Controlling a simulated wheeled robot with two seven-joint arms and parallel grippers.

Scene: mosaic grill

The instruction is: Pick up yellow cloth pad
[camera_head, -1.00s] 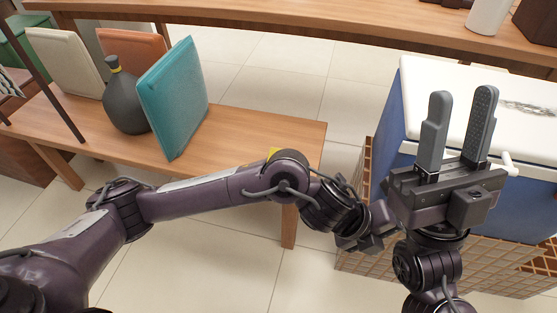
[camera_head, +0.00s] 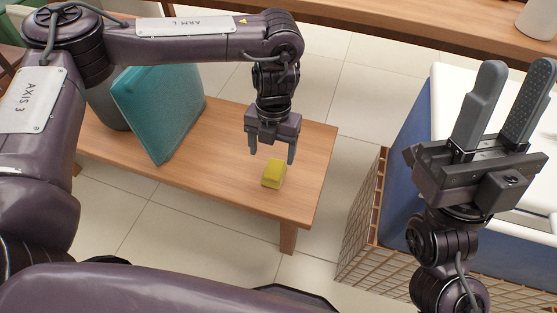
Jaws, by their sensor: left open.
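The yellow cloth pad (camera_head: 272,174) is a small block lying on the wooden bench near its right end. My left gripper (camera_head: 271,156) points down just above and behind the pad, its two fingers apart and nothing between them. I cannot tell its exact height above the pad. My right gripper (camera_head: 505,105) is at the right with its fingers up, spread apart and empty, in front of the blue and white cooler.
The wooden bench (camera_head: 222,193) has a teal panel (camera_head: 160,110) standing left of the pad and a dark vase (camera_head: 104,103) behind it, partly hidden. A blue and white cooler (camera_head: 408,135) stands at right on a lattice base (camera_head: 372,232). The bench's right end is clear.

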